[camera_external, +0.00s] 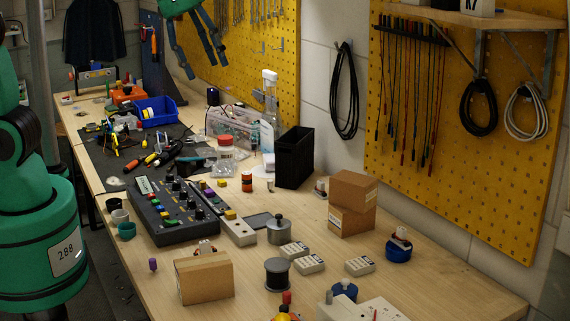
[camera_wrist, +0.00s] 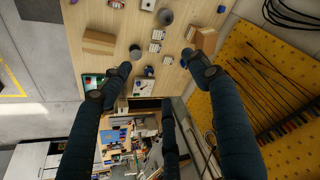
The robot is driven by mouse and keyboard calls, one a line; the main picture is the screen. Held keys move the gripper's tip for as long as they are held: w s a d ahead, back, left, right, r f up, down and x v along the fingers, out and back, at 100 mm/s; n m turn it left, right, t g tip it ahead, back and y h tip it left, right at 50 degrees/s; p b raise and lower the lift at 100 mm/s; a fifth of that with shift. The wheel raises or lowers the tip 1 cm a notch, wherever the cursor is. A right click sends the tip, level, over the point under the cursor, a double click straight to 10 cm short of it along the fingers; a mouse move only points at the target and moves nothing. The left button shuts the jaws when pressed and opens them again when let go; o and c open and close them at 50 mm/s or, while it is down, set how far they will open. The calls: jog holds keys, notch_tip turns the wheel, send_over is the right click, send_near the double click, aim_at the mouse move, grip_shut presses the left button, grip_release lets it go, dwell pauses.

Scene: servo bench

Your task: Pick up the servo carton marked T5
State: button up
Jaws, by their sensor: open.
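Three small pale cartons with dark print on top lie near the middle front of the bench. In the external view one is at the back (camera_external: 295,250), one just in front of it (camera_external: 310,264) and one to the right (camera_external: 359,265). The wrist view shows them too: one (camera_wrist: 158,34), another (camera_wrist: 155,47) and a third (camera_wrist: 168,60). The print is too small to tell which is T5. My gripper (camera_external: 206,63) hangs high at the top of the external view, its dark blue fingers spread, empty and well apart from the cartons. It shows open in the wrist view (camera_wrist: 157,68).
A grey spool (camera_external: 277,274), a metal weight (camera_external: 278,230) and a cardboard box (camera_external: 204,278) stand left of the cartons. Stacked brown boxes (camera_external: 352,205) and a blue-based part (camera_external: 398,248) stand behind and right.

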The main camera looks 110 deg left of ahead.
jog(key=w+a+f+n+g+p, duration=0.15)
jog(key=w+a, duration=0.25)
jog(key=a, duration=0.6)
jog(key=w+a+f+p, duration=0.2)
jog(key=w+a+f, duration=0.1)
jog(key=a, duration=0.8)
jog(key=w+a+f+n+p, duration=0.1)
jog(key=w+a+f+p, duration=0.2)
jog(key=a, duration=0.7)
jog(key=s+a+f+p, duration=0.1)
jog(key=s+a+f, duration=0.1)
jog(key=a+f, duration=0.4)
jog(key=s+a+f+n+g+p, duration=0.1)
jog(key=s+a+f, duration=0.2)
jog(key=a+f, duration=0.4)
jog(key=s+a+f+n+p, duration=0.1)
jog(key=s+a+f, duration=0.2)
jog(key=a, duration=1.4)
notch_tip(320, 180, down, 4)
jog(key=shift+f, duration=0.15)
jog(key=shift+n, duration=0.25)
jog(key=shift+g, duration=0.25)
notch_tip(320, 180, down, 8)
jog(key=shift+d+f+p, duration=0.1)
jog(key=shift+f+p, duration=0.15)
jog(key=shift+p, duration=0.45)
jog(key=shift+w+f, duration=0.15)
jog(key=shift+f, duration=0.8)
jog(key=shift+f, duration=0.15)
